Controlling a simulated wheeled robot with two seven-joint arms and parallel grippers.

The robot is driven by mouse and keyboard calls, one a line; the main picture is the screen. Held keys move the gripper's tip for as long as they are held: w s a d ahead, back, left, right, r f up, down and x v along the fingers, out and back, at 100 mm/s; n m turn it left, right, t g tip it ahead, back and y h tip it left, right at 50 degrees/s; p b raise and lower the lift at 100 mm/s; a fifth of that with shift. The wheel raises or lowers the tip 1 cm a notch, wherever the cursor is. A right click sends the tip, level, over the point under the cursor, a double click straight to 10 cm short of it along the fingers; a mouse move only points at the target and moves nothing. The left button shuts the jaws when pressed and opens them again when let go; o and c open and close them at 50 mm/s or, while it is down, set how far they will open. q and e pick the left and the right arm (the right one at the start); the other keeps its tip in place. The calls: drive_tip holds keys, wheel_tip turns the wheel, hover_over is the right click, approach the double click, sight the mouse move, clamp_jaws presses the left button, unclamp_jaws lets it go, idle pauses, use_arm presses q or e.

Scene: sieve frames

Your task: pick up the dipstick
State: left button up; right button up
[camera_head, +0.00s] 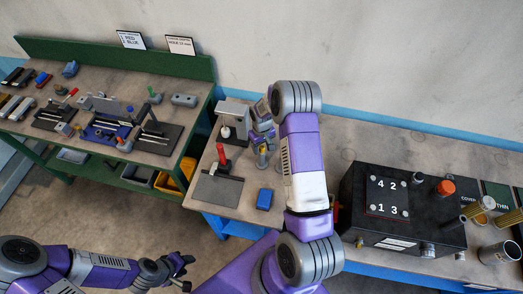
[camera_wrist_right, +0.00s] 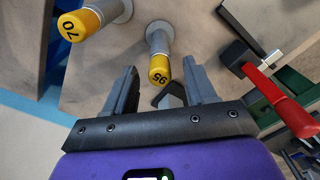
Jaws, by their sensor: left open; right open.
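No object in view is clearly the dipstick. In the right wrist view, a grey post with a yellow cap marked 95 (camera_wrist_right: 159,55) stands between the fingers of my right gripper (camera_wrist_right: 160,85), which is open and not closed on it. A second post with a yellow cap marked 70 (camera_wrist_right: 85,22) is at the upper left. In the head view, my right gripper (camera_head: 263,138) points down over the bench, partly hidden by its own wrist. My left gripper (camera_head: 181,270) is open and empty at the lower left, away from the benches.
A red-handled clamp (camera_head: 221,157) and a blue block (camera_head: 265,199) are near my right gripper. A green-backed bench (camera_head: 110,185) with tools is at the left.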

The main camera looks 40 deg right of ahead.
drive_tip(key=shift+f, duration=0.6)
clamp_jaws()
drive_tip(key=shift+r, duration=0.1)
